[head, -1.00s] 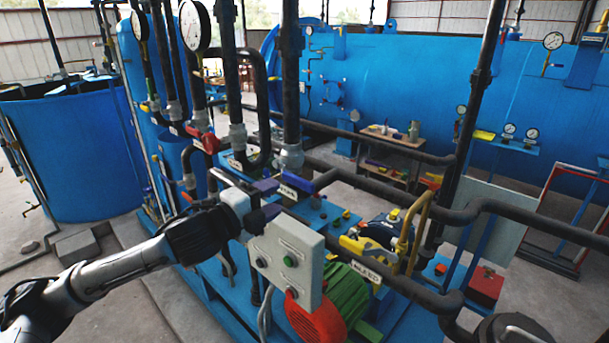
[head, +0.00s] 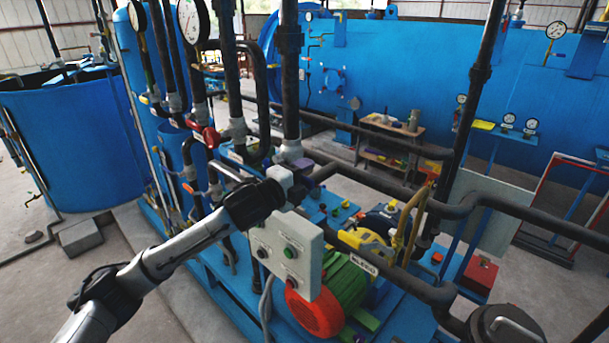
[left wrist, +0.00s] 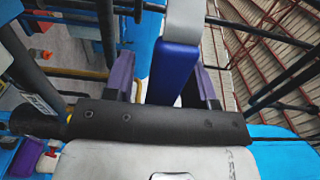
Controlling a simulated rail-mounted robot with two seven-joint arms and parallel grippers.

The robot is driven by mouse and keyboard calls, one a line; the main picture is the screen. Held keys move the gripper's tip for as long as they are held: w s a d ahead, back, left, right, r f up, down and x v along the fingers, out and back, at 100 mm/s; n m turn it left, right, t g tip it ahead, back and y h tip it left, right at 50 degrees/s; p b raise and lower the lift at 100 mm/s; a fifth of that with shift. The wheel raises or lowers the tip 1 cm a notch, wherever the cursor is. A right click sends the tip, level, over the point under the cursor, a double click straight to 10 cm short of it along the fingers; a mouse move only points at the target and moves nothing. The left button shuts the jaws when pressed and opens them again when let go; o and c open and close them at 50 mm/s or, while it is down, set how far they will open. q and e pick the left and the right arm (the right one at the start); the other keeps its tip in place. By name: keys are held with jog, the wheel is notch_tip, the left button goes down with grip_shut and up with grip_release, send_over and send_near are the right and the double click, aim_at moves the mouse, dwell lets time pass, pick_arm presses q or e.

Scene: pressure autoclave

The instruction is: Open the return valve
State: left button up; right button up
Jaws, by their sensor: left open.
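A dark blue valve lever (left wrist: 175,72) with a grey end shows in the left wrist view between the two purple fingers of my left gripper (left wrist: 164,68). The fingers are open, one on each side of the lever, with a visible gap on the left side. In the head view my left gripper (head: 303,172) is at the pipes behind the grey button box and hides most of the lever there. I cannot read a label naming this valve. My right gripper is not in view.
The grey button box (head: 287,252) stands just in front of my left arm, above a red and green motor (head: 340,290). Dark vertical pipes (head: 290,80) rise close behind the gripper. A red valve handle (head: 210,137) is to the left, a yellow one (head: 350,238) to the right.

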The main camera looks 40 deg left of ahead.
pick_arm(q)
jog(key=shift+c, duration=0.4)
jog(key=shift+c, duration=0.7)
grip_shut()
